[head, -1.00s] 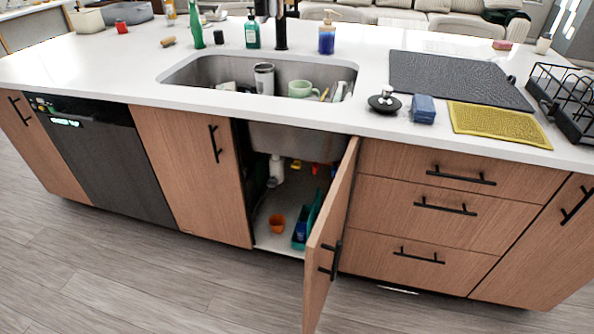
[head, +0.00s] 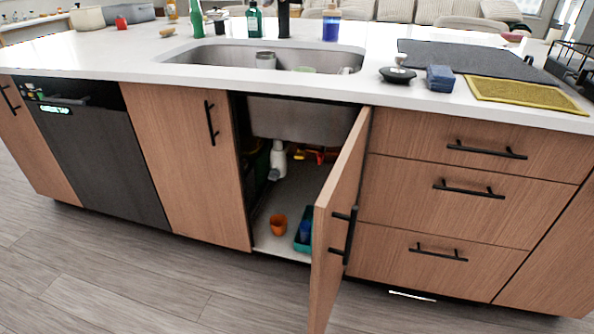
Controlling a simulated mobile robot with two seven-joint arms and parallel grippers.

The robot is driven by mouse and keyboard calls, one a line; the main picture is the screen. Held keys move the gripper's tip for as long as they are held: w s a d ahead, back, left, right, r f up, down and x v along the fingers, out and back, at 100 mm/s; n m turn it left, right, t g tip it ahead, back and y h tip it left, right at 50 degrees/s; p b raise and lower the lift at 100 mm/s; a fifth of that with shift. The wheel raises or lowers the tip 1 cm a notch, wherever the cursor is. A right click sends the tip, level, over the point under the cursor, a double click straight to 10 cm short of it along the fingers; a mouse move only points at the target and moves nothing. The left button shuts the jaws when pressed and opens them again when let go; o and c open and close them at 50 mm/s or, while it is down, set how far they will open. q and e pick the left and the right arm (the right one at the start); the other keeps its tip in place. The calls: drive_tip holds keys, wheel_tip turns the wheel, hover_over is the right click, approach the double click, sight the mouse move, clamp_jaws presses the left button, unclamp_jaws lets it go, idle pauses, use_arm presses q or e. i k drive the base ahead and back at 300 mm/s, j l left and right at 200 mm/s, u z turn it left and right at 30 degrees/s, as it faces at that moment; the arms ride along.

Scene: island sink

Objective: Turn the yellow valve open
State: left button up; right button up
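The cabinet under the sink is open, its wooden door (head: 338,222) swung out toward me on the right side of the opening. Inside, under the steel sink basin (head: 300,119), small red and yellow parts (head: 318,155) show at the back, beside the white drain pipe (head: 277,160). The yellow part looks like the valve, but it is small and its handle position cannot be told. The door edge may hide some of it. Neither of my grippers is in view.
An orange cup (head: 278,224) and a teal caddy (head: 303,230) with a blue item stand on the cabinet floor. The white countertop (head: 120,58) overhangs the cabinet. The grey wood floor (head: 150,270) in front is clear.

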sight(299, 154)
drive_tip(key=j+z, duration=0.1)
drive_tip(key=z, duration=0.35)
drive_tip(key=i+j+z, duration=0.1)
drive_tip(key=z, duration=0.35)
drive_tip(key=j+z, duration=0.15)
drive_tip(key=z, duration=0.3)
drive_tip(key=j+z, duration=0.25)
drive_tip(key=j, duration=0.45)
drive_tip(key=j+z, duration=0.25)
drive_tip(key=j, duration=0.4)
drive_tip(key=k+j+z, duration=0.1)
drive_tip(key=j+z, duration=0.2)
drive_tip(key=j, duration=0.35)
